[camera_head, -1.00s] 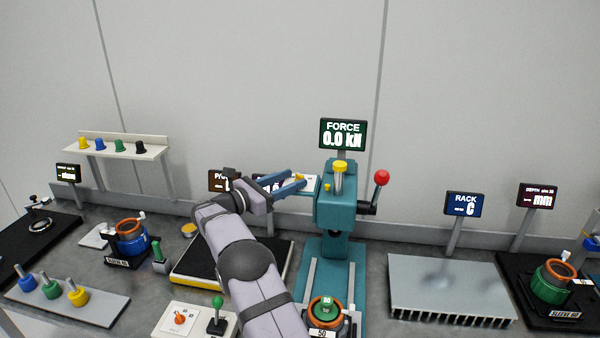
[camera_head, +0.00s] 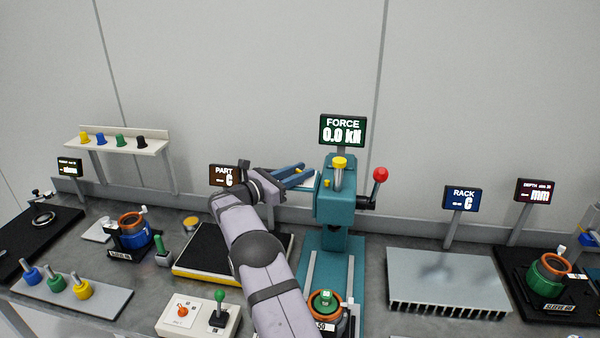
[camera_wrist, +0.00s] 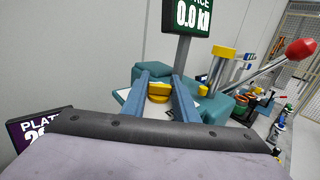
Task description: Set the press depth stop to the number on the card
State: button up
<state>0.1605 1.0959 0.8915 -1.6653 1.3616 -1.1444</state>
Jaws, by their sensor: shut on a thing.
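The teal press (camera_head: 338,200) stands right of centre, with a yellow-topped post (camera_head: 340,164) on its head and a red-balled lever (camera_head: 380,174) at its right. My gripper (camera_wrist: 160,78) reaches its left side. Its two blue fingers are closed around a small yellow knob (camera_wrist: 158,92), with a white plate partly showing behind. In the head view my gripper (camera_head: 308,176) touches or nearly touches the press head, and my own fingers hide the held part. The stop's scale is not readable. I cannot make out a card with the target number.
The FORCE display (camera_head: 342,131) above the press reads 0.0 kN. A green-capped part (camera_head: 325,299) sits on the press bed. A finned grey rack (camera_head: 445,275) stands to the right. A white control box with a green-knobbed lever (camera_head: 219,305) stands at the front left.

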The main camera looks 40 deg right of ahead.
jog(key=shift+w+r+m+g, duration=0.15)
jog(key=shift+r+m+g, duration=0.2)
jog(key=shift+g, duration=0.25)
jog(key=shift+f+m+g, duration=0.1)
jog(key=shift+m+g, duration=0.25)
jog(key=shift+g, duration=0.15)
jog(key=o, duration=1.1)
jog(key=shift+c, duration=0.2)
jog(key=shift+f, duration=0.15)
jog(key=shift+a+f, duration=0.15)
jog(key=shift+a, duration=0.3)
jog(key=a+b, duration=0.3)
jog(key=a, duration=0.3)
jog(key=shift+a+r, duration=0.2)
jog(key=shift+a, duration=0.1)
